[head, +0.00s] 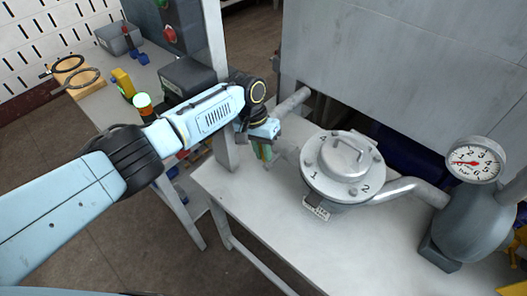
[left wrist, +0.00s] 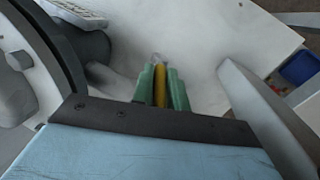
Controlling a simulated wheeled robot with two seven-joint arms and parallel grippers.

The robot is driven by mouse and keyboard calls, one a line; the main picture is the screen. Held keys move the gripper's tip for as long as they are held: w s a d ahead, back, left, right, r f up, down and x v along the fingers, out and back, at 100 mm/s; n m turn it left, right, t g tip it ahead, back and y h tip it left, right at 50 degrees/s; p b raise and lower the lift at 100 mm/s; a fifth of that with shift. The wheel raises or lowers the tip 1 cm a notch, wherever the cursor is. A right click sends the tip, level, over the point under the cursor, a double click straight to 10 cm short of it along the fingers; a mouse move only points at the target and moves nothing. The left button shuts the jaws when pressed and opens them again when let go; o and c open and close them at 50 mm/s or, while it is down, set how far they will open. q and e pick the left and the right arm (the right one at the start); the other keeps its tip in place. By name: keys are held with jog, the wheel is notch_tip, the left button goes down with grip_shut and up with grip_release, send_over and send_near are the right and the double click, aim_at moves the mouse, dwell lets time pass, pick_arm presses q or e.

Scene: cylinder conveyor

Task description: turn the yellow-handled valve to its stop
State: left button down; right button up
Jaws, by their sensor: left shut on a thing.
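My left gripper (head: 264,150) is at the pipe on the left side of a round grey lidded housing (head: 342,168). In the left wrist view its green fingers (left wrist: 161,88) are shut on the yellow valve handle (left wrist: 160,86), which shows as a thin strip between them. In the head view the handle is mostly hidden by the fingers. The valve body is only partly visible beside the fingers. My right gripper is not in view.
A pressure gauge (head: 475,160) stands on a grey vessel (head: 468,222) at the right. A grey post (head: 215,60) rises close beside my left gripper. The white table (head: 290,235) is bare in front of the housing. A side bench (head: 115,90) holds boxes and tools.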

pick_arm(q)
jog(key=c, duration=1.4)
grip_release()
jog(key=v, duration=0.3)
jog(key=s+d+v, duration=0.1)
jog(key=v, duration=0.2)
jog(key=d+v, duration=0.1)
jog(key=v, duration=0.2)
jog(key=shift+a+r+p, duration=0.2)
jog(key=shift+r+p, duration=0.15)
jog(key=shift+r, duration=0.35)
